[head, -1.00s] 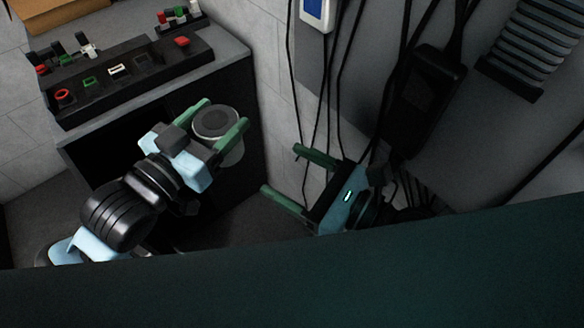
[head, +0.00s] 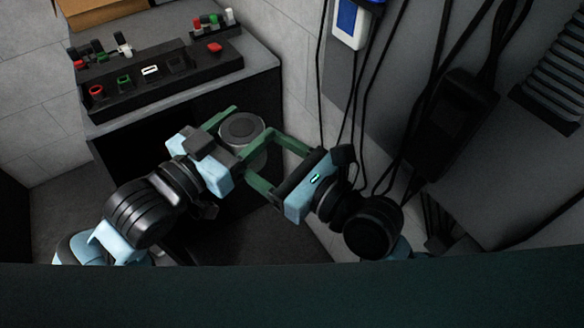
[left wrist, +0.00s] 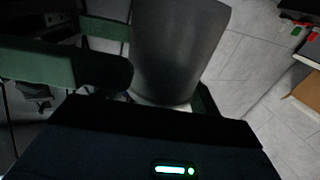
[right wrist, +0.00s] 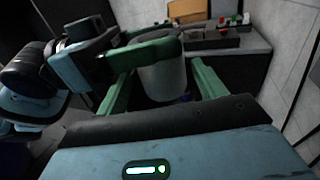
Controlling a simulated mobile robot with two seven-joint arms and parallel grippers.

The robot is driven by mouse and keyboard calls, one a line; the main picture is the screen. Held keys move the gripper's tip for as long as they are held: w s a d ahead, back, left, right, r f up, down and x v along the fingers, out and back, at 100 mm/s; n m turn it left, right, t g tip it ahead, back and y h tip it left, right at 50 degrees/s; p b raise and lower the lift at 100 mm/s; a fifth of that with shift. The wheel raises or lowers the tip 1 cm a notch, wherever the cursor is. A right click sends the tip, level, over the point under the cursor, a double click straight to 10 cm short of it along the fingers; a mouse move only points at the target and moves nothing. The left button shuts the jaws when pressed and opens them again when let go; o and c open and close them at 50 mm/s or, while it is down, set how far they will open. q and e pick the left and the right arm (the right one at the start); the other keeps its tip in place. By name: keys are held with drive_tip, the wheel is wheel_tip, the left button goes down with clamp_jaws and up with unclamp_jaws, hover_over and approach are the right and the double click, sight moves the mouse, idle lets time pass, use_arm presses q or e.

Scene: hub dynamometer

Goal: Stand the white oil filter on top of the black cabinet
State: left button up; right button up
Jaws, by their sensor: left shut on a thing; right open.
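The white oil filter (head: 243,130) is a pale cylinder with a dark round top, and it looks upright. My left gripper (head: 236,132) is shut on it and holds it in front of the black cabinet (head: 262,88), below the level of the cabinet's grey top. In the left wrist view the filter (left wrist: 178,50) fills the space at the fingers. My right gripper (head: 268,162) is open, its fingers on either side of the filter's lower body. In the right wrist view the filter (right wrist: 162,78) stands between those fingers; contact with them cannot be told.
A black control panel (head: 160,82) with coloured buttons lies along the cabinet top, with a smaller button block (head: 214,28) behind. A cardboard box (head: 95,12) is at the back left. Cables and a black box (head: 452,112) hang at the right.

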drive_tip(key=shift+x, duration=1.65)
drive_tip(key=shift+c, duration=0.3)
drive_tip(key=c, duration=0.7)
use_arm(q)
drive_tip(key=o, duration=1.2)
use_arm(e)
drive_tip(key=shift+r, duration=0.1)
drive_tip(key=shift+c, duration=0.4)
use_arm(q)
drive_tip(key=shift+o, duration=0.2)
drive_tip(key=shift+r, duration=0.1)
wheel_tip(320, 180, up, 10)
drive_tip(key=shift+f, duration=0.1)
